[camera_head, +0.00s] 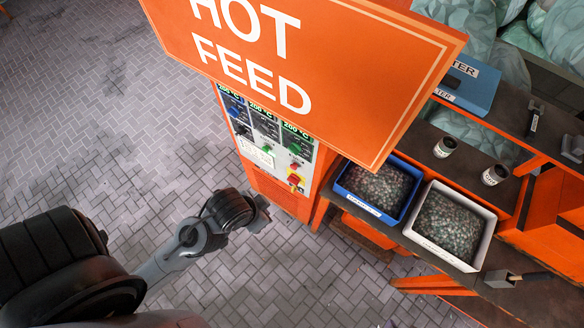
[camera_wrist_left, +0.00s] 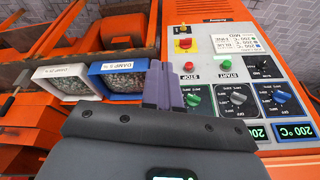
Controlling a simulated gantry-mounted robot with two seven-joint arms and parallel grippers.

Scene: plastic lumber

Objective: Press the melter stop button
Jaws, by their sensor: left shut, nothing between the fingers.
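The melter's control panel (camera_wrist_left: 232,45) fills the right of the left wrist view. A small red button (camera_wrist_left: 189,66) labelled STOP sits left of a green START button (camera_wrist_left: 225,62). A larger red knob on a yellow plate (camera_wrist_left: 184,45) sits above STOP. In the head view the panel is partly under the sign, and the yellow-plated knob (camera_head: 295,181) shows near its lower end. My left gripper (camera_head: 264,207) is shut and empty, apart from the panel's near side; its fingers (camera_wrist_left: 162,85) appear just left of and below the STOP button. My right gripper is out of view.
A large HOT FEED sign (camera_head: 300,60) overhangs the panel. A blue bin (camera_head: 350,188) and a white bin (camera_head: 413,233) of pellets stand on the bench to the right. Open paved floor (camera_head: 130,130) lies to the left.

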